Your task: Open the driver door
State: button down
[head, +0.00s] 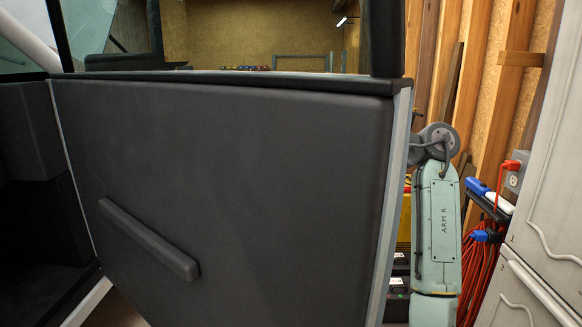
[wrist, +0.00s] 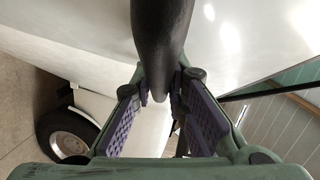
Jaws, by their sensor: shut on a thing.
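The driver door (head: 230,170) stands open and fills most of the head view, with its dark inner panel facing me. A slanted dark armrest (head: 148,238) is on that panel. In the wrist view, my gripper (wrist: 161,88) has its purple-padded fingers on both sides of a dark, rounded bar (wrist: 162,35), which looks like the outer door handle. The gripper is shut on it, against the pale outer body side. In the head view my arm reaches behind the door's right edge, and the door hides my gripper.
The dark cab opening (head: 38,175) is at the left. At the right are a pale cabinet (head: 545,190), red coiled cable (head: 480,275) and a wooden stud wall (head: 470,70), close to my arm. A wheel (wrist: 70,135) shows low left in the wrist view.

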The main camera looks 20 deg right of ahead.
jog(key=shift+w+d+g, duration=0.3)
jog(key=shift+w+d, duration=0.2)
jog(key=shift+d, duration=0.25)
jog(key=c, duration=1.6)
grip_release()
jog(key=shift+o, duration=0.2)
jog(key=v, duration=0.7)
jog(key=shift+d, duration=0.3)
jog(key=shift+s, duration=0.1)
jog(key=shift+c, duration=0.6)
